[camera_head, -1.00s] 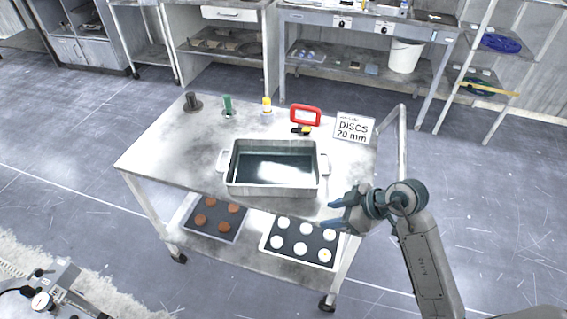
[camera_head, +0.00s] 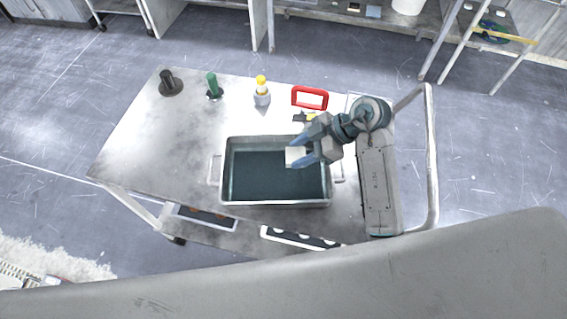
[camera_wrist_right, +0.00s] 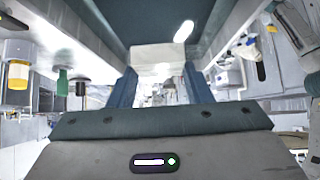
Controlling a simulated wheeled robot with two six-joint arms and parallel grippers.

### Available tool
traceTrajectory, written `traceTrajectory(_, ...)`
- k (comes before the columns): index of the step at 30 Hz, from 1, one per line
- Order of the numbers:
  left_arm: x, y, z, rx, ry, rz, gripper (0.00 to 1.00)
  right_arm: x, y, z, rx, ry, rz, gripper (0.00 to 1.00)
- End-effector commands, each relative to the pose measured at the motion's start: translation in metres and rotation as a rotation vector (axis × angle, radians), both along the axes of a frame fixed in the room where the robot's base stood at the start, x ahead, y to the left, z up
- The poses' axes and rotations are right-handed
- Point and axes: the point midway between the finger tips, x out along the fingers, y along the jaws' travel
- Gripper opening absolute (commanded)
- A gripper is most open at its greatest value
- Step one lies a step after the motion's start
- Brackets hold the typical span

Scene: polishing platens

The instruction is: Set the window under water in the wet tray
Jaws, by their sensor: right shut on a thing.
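The wet tray (camera_head: 226,190) is a grey metal pan with side handles and dark water in it, on the cart top. My right gripper (camera_head: 303,152) is over the right part of the tray, coming from the right. It is shut on a pale, square window (camera_head: 295,158), held over the water. I cannot tell whether the window touches the water. The right wrist view shows the pale window (camera_wrist_right: 158,56) between the two blue fingers, with the tray around it. My left gripper is not in view.
On the cart top (camera_head: 150,135) behind the tray stand a dark spool-like stand (camera_head: 170,86), a green item (camera_head: 213,86), a yellow-topped bottle (camera_head: 262,92) and a red frame (camera_head: 310,98). The cart's left part is clear. A rail (camera_head: 433,150) runs along the right.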

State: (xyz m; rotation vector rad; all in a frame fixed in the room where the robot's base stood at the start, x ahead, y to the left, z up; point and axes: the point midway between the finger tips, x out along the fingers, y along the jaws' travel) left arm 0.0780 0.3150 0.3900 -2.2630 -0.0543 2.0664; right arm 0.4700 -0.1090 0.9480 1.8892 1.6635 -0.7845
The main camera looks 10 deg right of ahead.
Motion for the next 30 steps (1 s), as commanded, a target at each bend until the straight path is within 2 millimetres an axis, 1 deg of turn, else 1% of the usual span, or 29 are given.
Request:
traceTrajectory(3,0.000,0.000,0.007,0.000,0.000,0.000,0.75,-0.001,0.000,-0.023,0.000,0.007,-0.001,0.20)
traceTrajectory(6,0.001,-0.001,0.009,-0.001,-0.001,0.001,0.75,-0.002,0.000,-0.039,-0.001,0.006,-0.001,0.20)
traceTrajectory(13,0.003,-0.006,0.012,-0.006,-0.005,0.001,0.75,-0.001,0.000,-0.058,0.000,0.002,-0.002,0.20)
traceTrajectory(19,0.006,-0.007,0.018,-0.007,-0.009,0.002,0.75,-0.001,0.000,-0.085,-0.001,0.004,-0.002,0.20)
traceTrajectory(21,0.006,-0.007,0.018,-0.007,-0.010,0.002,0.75,-0.001,0.000,-0.089,-0.002,0.002,-0.001,0.20)
traceTrajectory(29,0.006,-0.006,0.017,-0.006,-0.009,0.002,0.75,-0.001,0.000,-0.090,-0.001,0.001,-0.002,0.20)
traceTrajectory(30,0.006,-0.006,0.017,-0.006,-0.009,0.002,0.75,-0.001,0.000,-0.090,-0.001,0.001,-0.002,0.53)
